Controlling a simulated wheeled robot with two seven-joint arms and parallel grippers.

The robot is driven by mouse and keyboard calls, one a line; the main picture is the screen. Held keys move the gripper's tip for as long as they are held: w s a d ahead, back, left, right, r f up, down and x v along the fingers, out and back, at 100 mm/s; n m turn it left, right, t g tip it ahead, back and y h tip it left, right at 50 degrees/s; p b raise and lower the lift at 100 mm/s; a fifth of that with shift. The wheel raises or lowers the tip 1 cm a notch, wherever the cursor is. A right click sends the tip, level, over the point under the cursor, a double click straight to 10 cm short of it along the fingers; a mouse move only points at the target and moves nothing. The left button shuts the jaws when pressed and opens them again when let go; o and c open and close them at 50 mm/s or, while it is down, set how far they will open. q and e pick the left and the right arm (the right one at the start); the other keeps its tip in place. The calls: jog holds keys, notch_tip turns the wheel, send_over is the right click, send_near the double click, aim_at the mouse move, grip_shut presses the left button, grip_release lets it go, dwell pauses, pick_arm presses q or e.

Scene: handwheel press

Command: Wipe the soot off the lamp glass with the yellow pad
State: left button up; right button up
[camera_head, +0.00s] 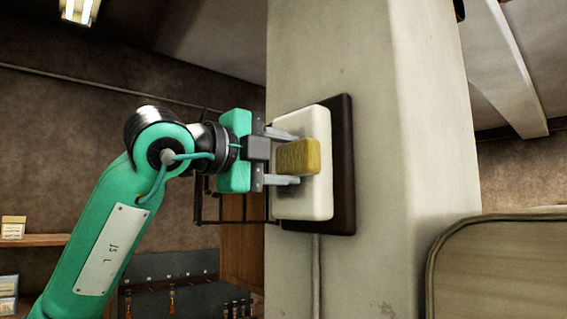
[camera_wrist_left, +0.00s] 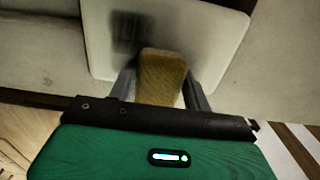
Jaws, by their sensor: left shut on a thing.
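The lamp glass (camera_head: 290,206) is a pale, rounded square panel on a dark backing plate (camera_head: 344,170), fixed to a pillar. My left gripper (camera_head: 285,157) is shut on the yellow pad (camera_head: 298,157) and holds it at the front of the glass. Whether the pad touches the glass I cannot tell for sure. In the left wrist view the pad (camera_wrist_left: 161,77) sits between the two fingers, over the lower part of the glass (camera_wrist_left: 205,45). A dark soot smudge (camera_wrist_left: 126,33) shows on the glass, just above and left of the pad. My right gripper is not in view.
The pale pillar (camera_head: 393,110) stands behind the lamp, with a thin conduit (camera_head: 316,270) running down from it. A curved wooden panel (camera_head: 500,270) stands at the lower right. Shelves with small boxes (camera_head: 13,227) and a tool rack (camera_head: 170,285) are at the left back.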

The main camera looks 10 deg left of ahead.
aim_at(271, 167)
pick_arm(q)
jog(key=shift+w+a+f+b, duration=0.1)
jog(key=shift+w+a+b, duration=0.05)
jog(key=shift+w+a, duration=0.75)
jog(key=shift+w+a+b, duration=0.1)
jog(key=shift+w+a, duration=0.55)
jog(key=shift+a, duration=0.45)
jog(key=shift+w+a+f+b, duration=0.1)
jog(key=shift+w+a+b, duration=0.05)
jog(key=shift+w+a, duration=0.75)
jog(key=s+d, duration=0.1)
jog(key=s+d+r+b, duration=0.1)
jog(key=d, duration=0.1)
jog(key=s+d+r, duration=0.1)
jog(key=shift+s+d+r+b, duration=0.1)
jog(key=shift+s+d+b, duration=0.05)
jog(key=shift+s+b, duration=0.25)
jog(key=shift+s+d+b, duration=0.4)
jog(key=shift+s+d, duration=0.05)
jog(key=shift+d, duration=0.2)
jog(key=shift+s+d+r, duration=0.15)
jog(key=shift+s+d, duration=0.1)
jog(key=shift+d, duration=0.1)
jog(key=shift+a, duration=0.1)
